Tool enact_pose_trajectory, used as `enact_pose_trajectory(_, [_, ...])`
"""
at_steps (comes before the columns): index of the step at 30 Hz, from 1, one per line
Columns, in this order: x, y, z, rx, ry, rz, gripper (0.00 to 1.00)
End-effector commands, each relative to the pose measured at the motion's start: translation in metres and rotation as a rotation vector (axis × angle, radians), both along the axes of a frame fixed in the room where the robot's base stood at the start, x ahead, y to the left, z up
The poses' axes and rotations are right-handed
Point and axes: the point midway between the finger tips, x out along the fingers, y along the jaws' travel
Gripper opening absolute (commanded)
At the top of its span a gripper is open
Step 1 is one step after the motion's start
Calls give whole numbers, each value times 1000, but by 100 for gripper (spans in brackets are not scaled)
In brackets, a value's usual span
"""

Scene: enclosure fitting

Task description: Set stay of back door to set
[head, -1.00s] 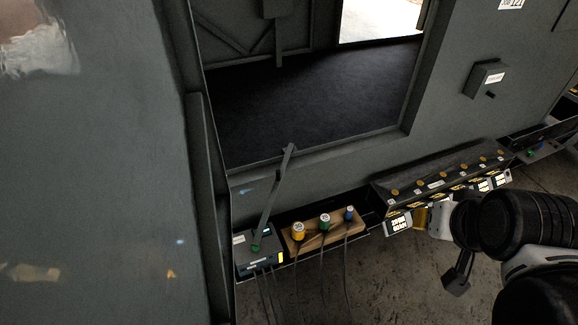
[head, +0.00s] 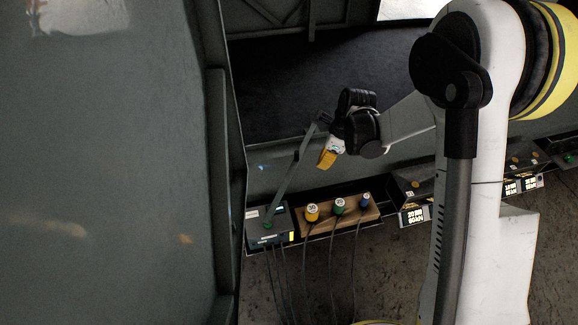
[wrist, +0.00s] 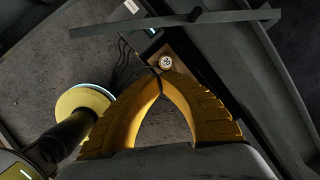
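The back door is probably the big grey panel (head: 120,170) at left, standing open. My gripper (head: 325,163) is just right of the bar, apparently apart from it. In the wrist view, the yellow fingers of my gripper (wrist: 159,76) meet at their tips with nothing visible between them. The bar (wrist: 215,17) crosses the top of that view, beyond the fingertips.
A row of labelled switches (head: 415,213) lies further right, partly hidden by my arm. The dark opening (head: 290,90) is behind the bar. Concrete floor lies below.

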Motion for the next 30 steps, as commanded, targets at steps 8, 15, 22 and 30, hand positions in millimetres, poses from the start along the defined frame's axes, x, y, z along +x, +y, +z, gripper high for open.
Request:
enact_pose_trajectory(8, [4,9,-36,19,54,-99,0])
enact_pose_trajectory(15, [7,19,-79,18,54,-95,0])
enact_pose_trajectory(22, [11,30,-127,18,53,-95,0])
enact_pose_trajectory(30, [22,62,-126,19,51,-95,0])
